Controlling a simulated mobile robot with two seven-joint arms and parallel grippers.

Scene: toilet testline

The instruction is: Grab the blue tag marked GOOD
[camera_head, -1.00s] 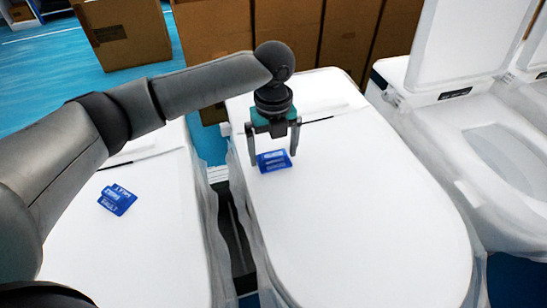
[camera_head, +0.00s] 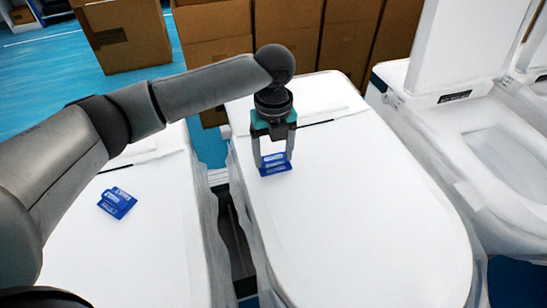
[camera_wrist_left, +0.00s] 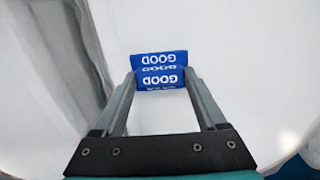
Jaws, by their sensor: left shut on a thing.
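A blue tag with white GOOD lettering (camera_head: 275,164) is on the white toilet lid in the middle of the head view. It also shows in the left wrist view (camera_wrist_left: 158,72), where GOOD reads upside down. My left gripper (camera_head: 275,167) points down at the tag, and its two fingers are shut on the tag's sides. In the left wrist view the fingertips (camera_wrist_left: 159,76) touch the tag's left and right edges. The tag is at or very near the lid surface. My right gripper is in neither view.
Another set of blue tags (camera_head: 117,202) lies on the left toilet lid (camera_head: 125,265). The middle lid (camera_head: 365,215) is otherwise mostly clear. An open toilet (camera_head: 490,150) stands at the right. Cardboard boxes (camera_head: 215,45) stand behind. A dark gap separates the left and middle toilets.

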